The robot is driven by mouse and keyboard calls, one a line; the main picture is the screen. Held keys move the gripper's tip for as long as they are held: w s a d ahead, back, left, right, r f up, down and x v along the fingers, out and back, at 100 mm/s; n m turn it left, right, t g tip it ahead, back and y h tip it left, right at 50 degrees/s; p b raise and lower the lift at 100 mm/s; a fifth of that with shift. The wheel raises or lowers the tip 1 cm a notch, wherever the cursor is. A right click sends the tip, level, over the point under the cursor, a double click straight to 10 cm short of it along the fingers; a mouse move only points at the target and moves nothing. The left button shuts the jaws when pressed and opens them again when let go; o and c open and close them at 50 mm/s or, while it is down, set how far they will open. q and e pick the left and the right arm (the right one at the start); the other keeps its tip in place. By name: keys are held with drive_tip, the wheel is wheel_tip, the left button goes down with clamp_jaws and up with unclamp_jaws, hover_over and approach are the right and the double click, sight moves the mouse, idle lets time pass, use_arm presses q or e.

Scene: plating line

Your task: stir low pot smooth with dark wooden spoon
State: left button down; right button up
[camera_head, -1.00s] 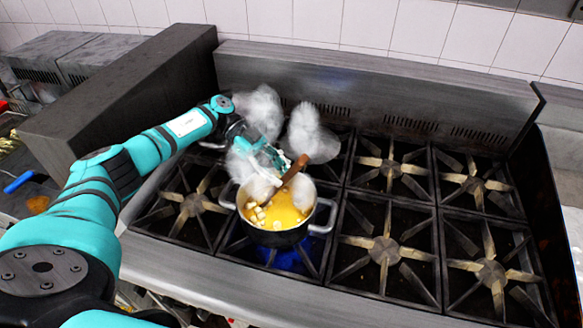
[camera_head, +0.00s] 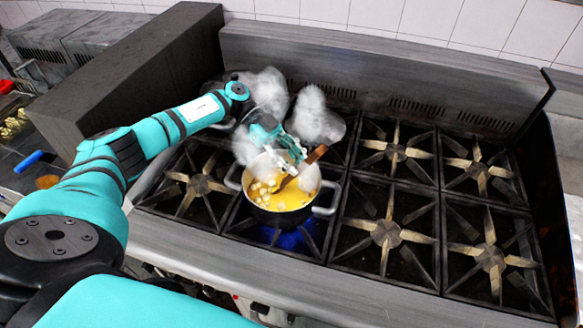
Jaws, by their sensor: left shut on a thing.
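The low pot (camera_head: 280,217) stands on a front burner, with a handle on each side. Yellow liquid (camera_head: 290,199) with pale lumps (camera_head: 262,190) at its left side fills it. The dark wooden spoon (camera_head: 316,154) leans in the pot, handle up to the right, its lower end in the liquid. My left gripper (camera_head: 296,153) is over the pot's back rim, shut on the spoon's handle. Steam partly hides the gripper and the pot's back left rim. My right gripper is not in view.
A blue flame (camera_head: 291,241) burns under the pot. White steam puffs (camera_head: 316,118) hang behind it. Empty burner grates (camera_head: 388,234) lie to the right. A tall dark partition (camera_head: 130,80) stands at the left, and the stove's backsplash (camera_head: 400,75) runs behind.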

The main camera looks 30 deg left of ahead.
use_arm(q)
drive_tip(key=shift+s+r, duration=0.1)
drive_tip(key=shift+r, duration=0.15)
drive_tip(key=r+p, duration=0.1)
drive_tip(key=d+r+p, duration=0.1)
drive_tip(key=p, duration=0.1)
drive_tip(key=shift+s+d+r, duration=0.1)
drive_tip(key=shift+d+r, duration=0.1)
drive_tip(key=shift+s+d+r, duration=0.1)
drive_tip(key=shift+d+r, duration=0.45)
drive_tip(key=shift+r, duration=0.45)
drive_tip(key=shift+s+d+r, duration=0.1)
drive_tip(key=shift+d+r, duration=0.45)
drive_tip(key=shift+r, duration=0.5)
drive_tip(key=shift+s+d+r, duration=0.1)
drive_tip(key=shift+d+r, duration=0.45)
drive_tip(key=shift+r, duration=0.45)
drive_tip(key=shift+r, duration=0.1)
drive_tip(key=shift+r, duration=1.95)
